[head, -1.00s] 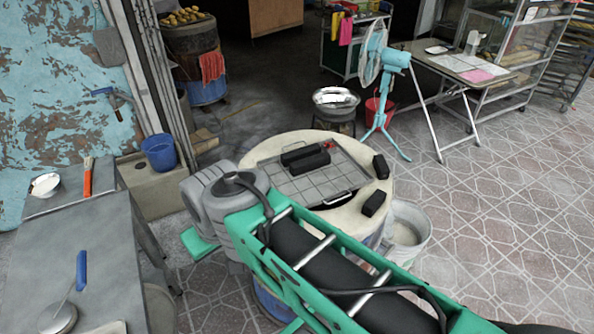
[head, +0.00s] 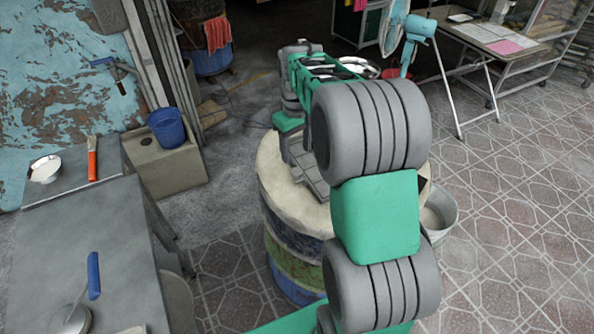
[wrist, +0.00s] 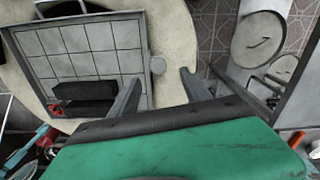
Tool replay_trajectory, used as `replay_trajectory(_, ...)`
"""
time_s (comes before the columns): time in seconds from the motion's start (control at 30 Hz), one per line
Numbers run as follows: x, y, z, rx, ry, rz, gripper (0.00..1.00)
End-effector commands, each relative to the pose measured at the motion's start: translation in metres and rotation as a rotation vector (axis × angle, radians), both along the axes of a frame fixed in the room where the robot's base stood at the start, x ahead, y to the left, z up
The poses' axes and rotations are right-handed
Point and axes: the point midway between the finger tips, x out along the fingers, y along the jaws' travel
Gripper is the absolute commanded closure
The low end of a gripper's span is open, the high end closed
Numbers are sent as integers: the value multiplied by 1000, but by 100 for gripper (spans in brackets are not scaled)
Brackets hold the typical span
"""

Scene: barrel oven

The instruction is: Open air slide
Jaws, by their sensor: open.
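The barrel oven (head: 290,185) stands in the middle of the head view, its cream rim and painted drum partly hidden by my arm. In the wrist view its cream top (wrist: 178,30) holds a square gridded grill plate (wrist: 95,48) with black charcoal blocks (wrist: 80,98) on it. A small round grey knob (wrist: 158,65) sits by the plate's edge; I cannot tell whether it belongs to the air slide. My gripper (wrist: 161,77) is open, its two fingers apart on either side of the knob in the picture, with no contact visible. No air slide can be clearly made out.
A steel table (head: 90,240) stands at the left, with a blue bucket (head: 166,127) on a block behind it. A pale bucket (head: 438,212) stands right of the barrel. A teal fan (head: 415,30) and folding table (head: 490,38) are behind. The tiled floor at right is clear.

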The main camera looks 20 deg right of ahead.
Motion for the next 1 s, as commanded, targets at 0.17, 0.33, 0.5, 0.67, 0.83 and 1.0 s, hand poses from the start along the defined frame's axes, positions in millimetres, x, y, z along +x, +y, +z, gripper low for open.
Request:
replay_trajectory(0.17, 7, -6, -20, 4, 17, 14, 44)
replay_trajectory(0.33, 6, -4, -52, 4, 17, 15, 44)
replay_trajectory(0.5, 7, -3, -78, 3, 14, 16, 44)
replay_trajectory(0.67, 8, -3, -85, 2, 11, 16, 44)
replay_trajectory(0.83, 8, -3, -86, 2, 11, 16, 45)
replay_trajectory(1.0, 8, -3, -85, 2, 11, 15, 59)
